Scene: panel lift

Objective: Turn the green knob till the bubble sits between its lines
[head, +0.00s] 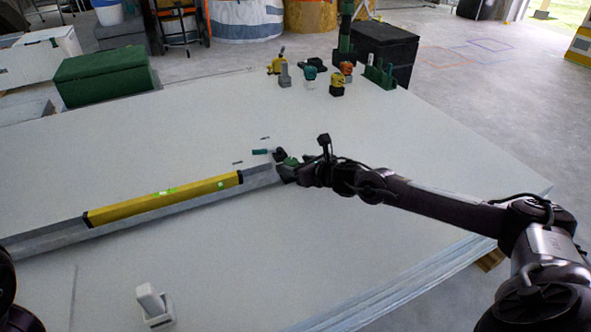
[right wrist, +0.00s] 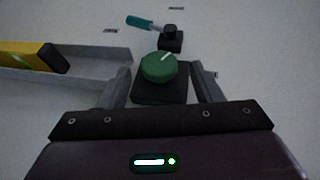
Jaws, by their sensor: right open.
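The green knob (right wrist: 158,67) has a white pointer mark and sits on a black square base in the right wrist view. My right gripper (head: 287,166) is open, with one finger on either side of the knob and its base. No clear contact shows between the fingers and the knob. In the head view the gripper largely covers the knob. A yellow spirit level (head: 165,199) lies along a grey metal rail (head: 60,236) to the left of the gripper. Its bright green vial shows near the middle, but the bubble and lines are too small to read. My left gripper is out of view.
A teal-handled tool (right wrist: 140,22) and a small black block (right wrist: 170,40) lie just beyond the knob. A white block (head: 154,304) stands near the front. Several power tools (head: 310,72) stand at the back. The panel (head: 400,170) is mostly bare elsewhere.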

